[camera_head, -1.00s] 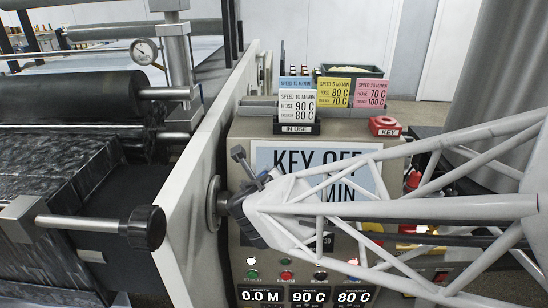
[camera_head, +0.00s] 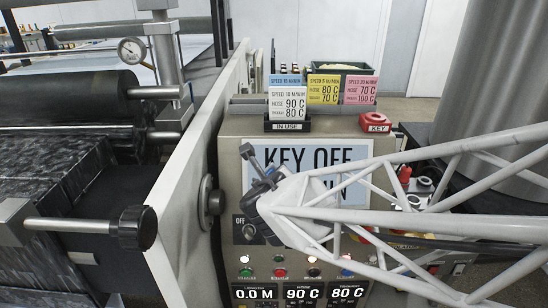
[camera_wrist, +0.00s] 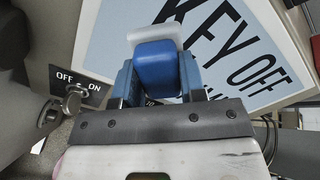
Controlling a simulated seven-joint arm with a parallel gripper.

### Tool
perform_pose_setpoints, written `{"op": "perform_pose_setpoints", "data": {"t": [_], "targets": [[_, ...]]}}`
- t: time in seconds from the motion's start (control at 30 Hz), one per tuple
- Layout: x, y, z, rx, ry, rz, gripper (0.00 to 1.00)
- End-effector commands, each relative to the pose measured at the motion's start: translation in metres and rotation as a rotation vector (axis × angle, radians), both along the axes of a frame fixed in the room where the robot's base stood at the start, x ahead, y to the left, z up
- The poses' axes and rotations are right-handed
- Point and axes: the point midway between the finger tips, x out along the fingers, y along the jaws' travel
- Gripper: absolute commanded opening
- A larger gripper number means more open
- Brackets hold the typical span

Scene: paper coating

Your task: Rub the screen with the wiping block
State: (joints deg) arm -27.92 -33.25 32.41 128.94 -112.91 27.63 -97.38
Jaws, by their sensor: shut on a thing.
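The screen (camera_head: 345,152) is a pale blue panel with dark letters "KEY OFF" on the front of the machine's console, partly hidden by my arm. It also fills the upper right of the wrist view (camera_wrist: 110,40). My gripper (camera_head: 262,168) is in front of the screen's left side. In the wrist view my gripper (camera_wrist: 160,85) is shut on the wiping block (camera_wrist: 155,62), a blue block with a whitish pad at its far end. The pad overlaps the screen in this view. I cannot tell whether it touches.
An OFF/ON key switch (camera_wrist: 75,95) with a key sits left of the gripper. Coloured cards (camera_head: 324,89) and a red key holder (camera_head: 376,123) stand on top of the console. Lit buttons and readouts (camera_head: 298,293) are below. A black knob (camera_head: 137,227) and rollers are at left.

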Motion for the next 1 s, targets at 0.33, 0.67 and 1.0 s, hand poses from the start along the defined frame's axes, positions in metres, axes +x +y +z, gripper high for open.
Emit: {"op": "perform_pose_setpoints", "data": {"t": [0.33,0.67,1.0], "targets": [[0.001,-0.011,-0.004,-0.002,0.005,-0.006,0.16],[0.0,-0.031,-0.003,-0.002,0.004,-0.005,0.16],[-0.001,-0.037,-0.002,-0.002,0.004,-0.004,0.16]]}}
